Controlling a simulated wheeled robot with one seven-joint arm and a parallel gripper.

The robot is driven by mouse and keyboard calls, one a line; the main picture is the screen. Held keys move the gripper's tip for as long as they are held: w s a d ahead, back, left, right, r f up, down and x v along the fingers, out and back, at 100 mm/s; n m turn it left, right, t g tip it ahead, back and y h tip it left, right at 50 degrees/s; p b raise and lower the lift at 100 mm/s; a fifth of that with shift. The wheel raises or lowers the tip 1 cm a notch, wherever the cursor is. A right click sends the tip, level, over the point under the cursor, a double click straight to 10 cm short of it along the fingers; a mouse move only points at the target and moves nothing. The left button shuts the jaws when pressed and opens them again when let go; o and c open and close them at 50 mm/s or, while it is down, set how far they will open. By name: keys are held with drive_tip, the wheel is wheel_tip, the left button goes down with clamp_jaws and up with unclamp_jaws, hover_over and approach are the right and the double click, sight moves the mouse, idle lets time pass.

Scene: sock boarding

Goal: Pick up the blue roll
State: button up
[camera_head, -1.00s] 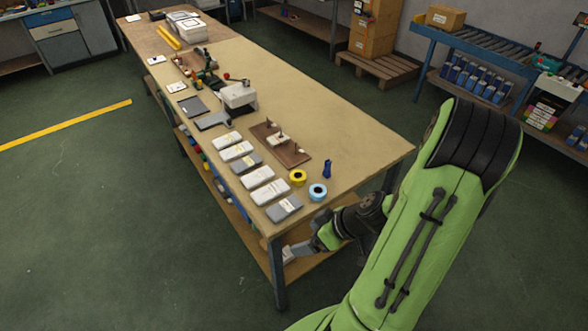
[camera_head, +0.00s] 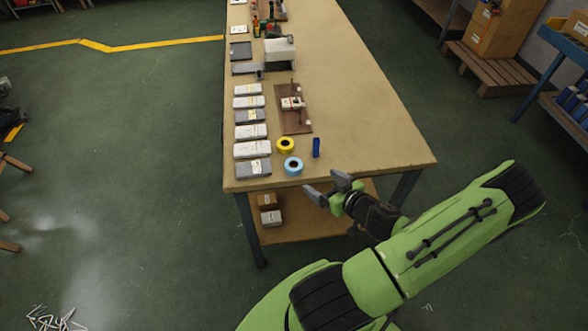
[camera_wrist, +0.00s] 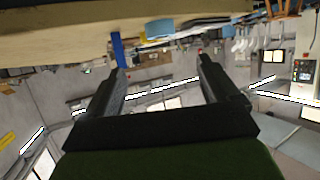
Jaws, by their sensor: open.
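My gripper (camera_head: 325,188) is open and empty, just off the table's front edge, a little right of and in front of the blue roll. In the wrist view my gripper (camera_wrist: 162,75) shows two spread fingers with nothing between them.
Several grey and white packs (camera_head: 252,149) lie in a column left of the rolls. A brown board with pegs (camera_head: 294,108) lies behind them. A lower shelf (camera_head: 310,222) holds small boxes. The tabletop's right side is clear.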

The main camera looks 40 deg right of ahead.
drive_tip(key=b, duration=0.7)
approach(296, 167)
drive_tip(key=w+f, duration=0.1)
drive_tip(key=f, duration=0.1)
drive_tip(key=x, duration=0.2)
drive_tip(key=r+x, duration=0.1)
drive_tip(key=x, duration=0.2)
drive_tip(key=p+x, duration=0.1)
drive_tip(key=x, duration=0.2)
drive_tip(key=shift+w+d+r, duration=0.15)
drive_tip(key=shift+w, duration=0.25)
drive_tip(key=c, duration=1.2)
